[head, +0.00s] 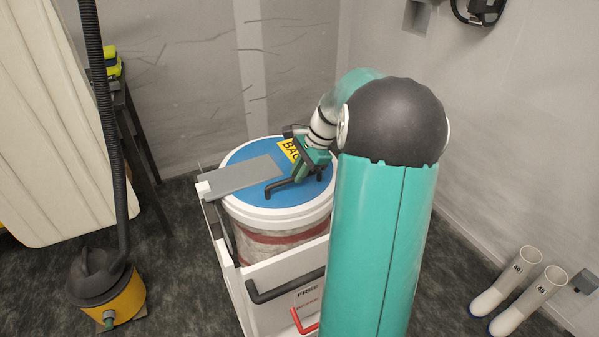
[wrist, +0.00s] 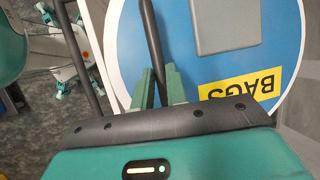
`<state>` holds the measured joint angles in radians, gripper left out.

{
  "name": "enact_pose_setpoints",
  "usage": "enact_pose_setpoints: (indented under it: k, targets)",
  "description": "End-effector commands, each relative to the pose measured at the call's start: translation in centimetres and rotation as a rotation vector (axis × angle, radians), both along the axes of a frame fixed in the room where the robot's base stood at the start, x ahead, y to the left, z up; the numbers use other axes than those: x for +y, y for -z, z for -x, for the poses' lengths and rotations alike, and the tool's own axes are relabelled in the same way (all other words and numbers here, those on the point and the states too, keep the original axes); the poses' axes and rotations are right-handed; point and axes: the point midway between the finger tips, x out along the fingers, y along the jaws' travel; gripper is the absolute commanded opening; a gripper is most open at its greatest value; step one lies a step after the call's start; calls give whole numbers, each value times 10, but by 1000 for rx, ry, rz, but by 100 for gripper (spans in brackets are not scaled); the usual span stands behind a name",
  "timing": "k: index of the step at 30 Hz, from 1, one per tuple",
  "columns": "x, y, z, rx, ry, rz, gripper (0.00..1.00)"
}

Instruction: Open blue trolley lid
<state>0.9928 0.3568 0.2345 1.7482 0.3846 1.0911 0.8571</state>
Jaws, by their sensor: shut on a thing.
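The blue lid (head: 242,157) lies flat on the round white-rimmed drum of the trolley (head: 232,272). It bears a grey plate (head: 246,175), a yellow "BAGS" label (head: 289,150) and a black bar handle (head: 279,187). The blue lid also shows in the wrist view (wrist: 278,48). My gripper (head: 297,174) is low over the right front part of the lid. In the wrist view, the green fingers of my gripper (wrist: 158,82) are shut on the black handle (wrist: 151,38). The handle's end between the fingers is partly hidden.
A black push bar (head: 285,284) and a red bar (head: 301,325) are on the trolley's front. A yellow-and-black vacuum (head: 105,290) with a hose stands at left. White boots (head: 520,285) stand at lower right. Walls are close behind and at right.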

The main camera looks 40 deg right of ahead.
Motion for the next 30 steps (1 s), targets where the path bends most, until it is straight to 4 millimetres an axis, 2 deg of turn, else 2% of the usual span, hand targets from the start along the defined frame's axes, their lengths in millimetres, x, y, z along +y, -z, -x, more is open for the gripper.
enact_pose_setpoints:
  k: [8, 14, 21, 30]
  targets:
    - [11, -31, -4, 29, -6, 118, 0]
    - [29, -67, -10, 69, -8, 270, 0]
    - [63, -112, -19, 132, -8, 485, 0]
    - [117, -154, -36, 212, -8, 757, 0]
